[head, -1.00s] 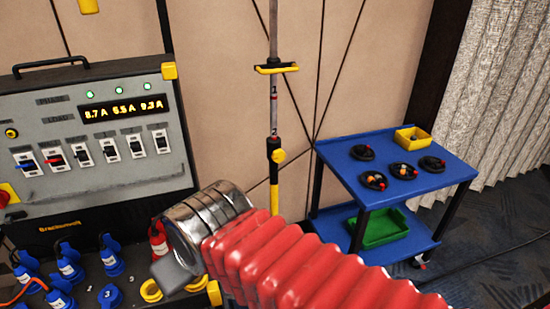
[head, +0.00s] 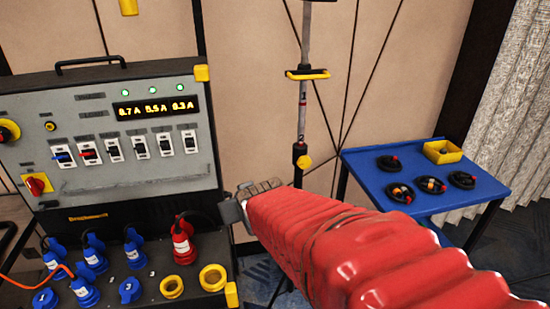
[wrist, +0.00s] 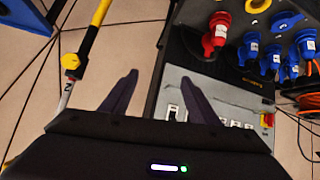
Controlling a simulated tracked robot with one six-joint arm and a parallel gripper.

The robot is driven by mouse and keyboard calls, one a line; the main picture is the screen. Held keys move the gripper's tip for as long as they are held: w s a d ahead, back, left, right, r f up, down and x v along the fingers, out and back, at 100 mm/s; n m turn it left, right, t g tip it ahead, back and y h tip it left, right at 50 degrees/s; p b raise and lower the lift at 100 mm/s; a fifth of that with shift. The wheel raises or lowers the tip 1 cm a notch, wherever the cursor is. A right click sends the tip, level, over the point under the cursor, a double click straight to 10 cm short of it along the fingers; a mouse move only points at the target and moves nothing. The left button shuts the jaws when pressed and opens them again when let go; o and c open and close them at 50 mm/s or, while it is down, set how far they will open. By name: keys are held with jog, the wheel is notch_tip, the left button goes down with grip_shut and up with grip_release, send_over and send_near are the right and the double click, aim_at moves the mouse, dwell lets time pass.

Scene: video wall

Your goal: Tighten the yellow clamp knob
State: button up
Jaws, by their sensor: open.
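The yellow clamp knob (head: 304,162) sticks out from a black collar on an upright pole (head: 302,118), just below the red mark numbered 2. My gripper (head: 240,208) is at the end of the red-sleeved arm, left of the knob and lower in the head view. In the wrist view my gripper (wrist: 160,92) is open, with nothing between its fingers, and the pole lies left of both fingers.
A power box (head: 120,150) with switches, lit readings and several blue and red plugs stands at the left. A blue cart (head: 425,200) with several black ring-like items and a yellow bin (head: 442,151) is at the right. Bare wall panels lie behind the pole.

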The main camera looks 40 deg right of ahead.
jog(key=d+f+m+t+h, duration=0.1)
jog(key=d+f+t+h, duration=0.15)
jog(key=d, duration=0.75)
jog(key=d+f+m+t+h, duration=0.1)
jog(key=d+f+m+t, duration=0.15)
jog(key=d, duration=0.65)
jog(key=s+d+f+t, duration=0.1)
jog(key=s+d, duration=0.3)
jog(key=shift+s+d+f+m+t+h, duration=0.25)
jog(key=shift+f+m+t+h, duration=0.1)
jog(key=shift+h, duration=0.1)
jog(key=shift+w, duration=0.1)
